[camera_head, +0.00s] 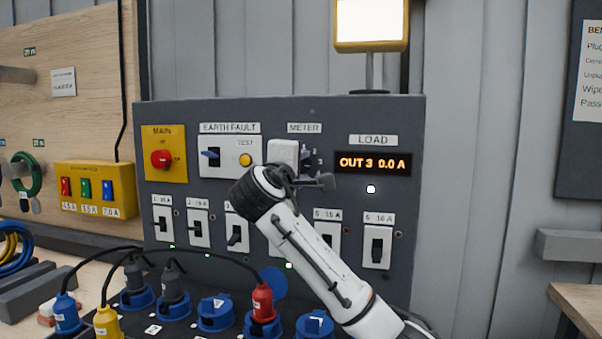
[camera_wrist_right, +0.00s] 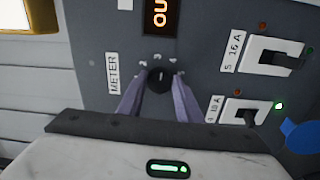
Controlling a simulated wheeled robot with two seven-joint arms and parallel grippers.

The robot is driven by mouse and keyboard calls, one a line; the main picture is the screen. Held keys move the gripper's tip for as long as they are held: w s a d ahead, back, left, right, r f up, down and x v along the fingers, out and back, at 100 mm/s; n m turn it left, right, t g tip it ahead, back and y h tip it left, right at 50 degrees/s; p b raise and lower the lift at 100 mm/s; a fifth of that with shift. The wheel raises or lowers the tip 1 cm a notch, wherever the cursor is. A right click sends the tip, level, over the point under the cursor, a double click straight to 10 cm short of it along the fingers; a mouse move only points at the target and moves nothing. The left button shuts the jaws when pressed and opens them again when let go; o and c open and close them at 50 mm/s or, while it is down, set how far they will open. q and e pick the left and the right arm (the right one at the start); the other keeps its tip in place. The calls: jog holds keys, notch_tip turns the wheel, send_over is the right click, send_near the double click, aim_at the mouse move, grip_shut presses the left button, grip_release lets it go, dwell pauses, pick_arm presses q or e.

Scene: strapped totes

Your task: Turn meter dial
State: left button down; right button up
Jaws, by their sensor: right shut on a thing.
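The meter dial (camera_wrist_right: 159,80) is a small black knob beside the METER label (camera_wrist_right: 112,73) in the right wrist view. My right gripper (camera_wrist_right: 158,86) has one finger on each side of the dial and is shut on it. In the head view the right gripper (camera_head: 304,168) reaches the panel below the METER label (camera_head: 304,128), and the arm and gripper largely hide the dial there. The display (camera_head: 373,163) under LOAD reads OUT 3 0.0 A. My left gripper is not in view.
The grey panel (camera_head: 408,235) carries a red MAIN switch (camera_head: 161,159), a yellow TEST button (camera_head: 245,159) and a row of breakers. Plugs in blue sockets, including a red plug (camera_head: 262,302), stand below. A lamp (camera_head: 371,22) stands on top.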

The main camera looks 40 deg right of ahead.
jog(key=m, duration=0.2)
jog(key=shift+f+m+b, duration=0.3)
jog(key=shift+b, duration=0.1)
jog(key=shift+a+m+b, duration=0.1)
jog(key=shift+m+b, duration=0.2)
jog(key=shift+m, duration=0.7)
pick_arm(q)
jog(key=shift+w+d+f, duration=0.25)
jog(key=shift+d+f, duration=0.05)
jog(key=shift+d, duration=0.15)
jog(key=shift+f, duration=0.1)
pick_arm(e)
jog(key=shift+m, duration=0.3)
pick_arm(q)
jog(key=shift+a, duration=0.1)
pick_arm(e)
jog(key=o, duration=1)
jog(key=shift+r, duration=0.15)
pick_arm(q)
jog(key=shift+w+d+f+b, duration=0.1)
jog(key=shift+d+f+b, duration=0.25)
jog(key=shift+b, duration=0.45)
pick_arm(e)
jog(key=shift+v, duration=5.15)
